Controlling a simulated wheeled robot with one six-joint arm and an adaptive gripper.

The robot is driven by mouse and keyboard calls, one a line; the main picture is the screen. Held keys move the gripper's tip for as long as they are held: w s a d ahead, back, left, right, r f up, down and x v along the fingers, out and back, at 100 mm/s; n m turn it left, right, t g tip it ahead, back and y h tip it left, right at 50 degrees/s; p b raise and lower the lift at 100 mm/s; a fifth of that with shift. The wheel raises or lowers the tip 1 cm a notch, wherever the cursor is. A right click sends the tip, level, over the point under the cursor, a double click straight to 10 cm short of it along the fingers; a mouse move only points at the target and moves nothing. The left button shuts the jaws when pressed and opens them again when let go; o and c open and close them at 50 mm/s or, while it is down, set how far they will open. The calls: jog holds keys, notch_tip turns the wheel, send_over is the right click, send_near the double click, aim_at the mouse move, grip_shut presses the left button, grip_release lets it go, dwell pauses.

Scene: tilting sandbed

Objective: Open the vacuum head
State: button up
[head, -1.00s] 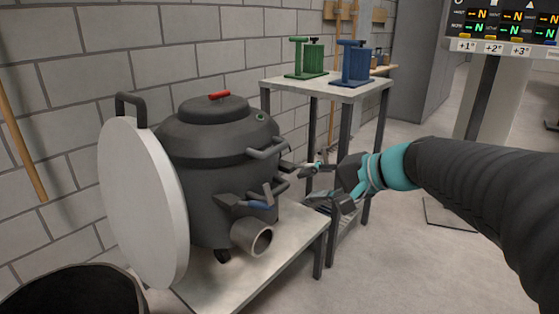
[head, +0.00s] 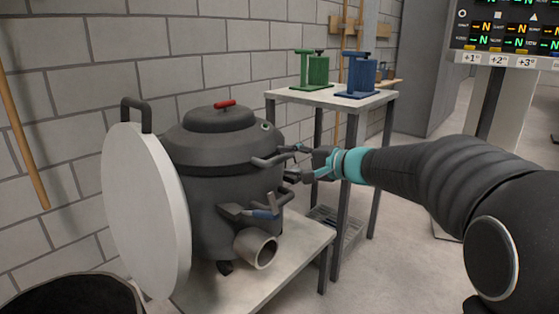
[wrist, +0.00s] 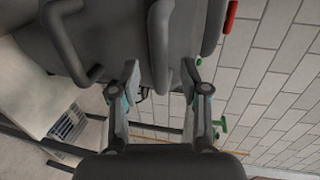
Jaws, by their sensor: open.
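The vacuum (head: 225,185) is a dark grey drum on a low table. Its domed head (head: 212,135) sits on top, closed, with a red grip (head: 225,104); the red also shows in the wrist view (wrist: 231,17). A grey side handle (head: 268,161) sticks out on the right below the head. A blue-tipped lever (head: 265,214) is at the front, above a pipe stub (head: 258,247). My gripper (head: 292,162) is open at the right side of the drum, by the side handle. In the wrist view a grey bar (wrist: 160,45) reaches between my open fingers (wrist: 160,78); contact is unclear.
A white disc (head: 145,215) with a black handle stands left of the drum. A black bin (head: 75,293) is at the lower left. A table (head: 335,97) behind my gripper carries green and blue stands.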

aim_at(283, 160)
jog(key=shift+x, duration=2.05)
grip_shut()
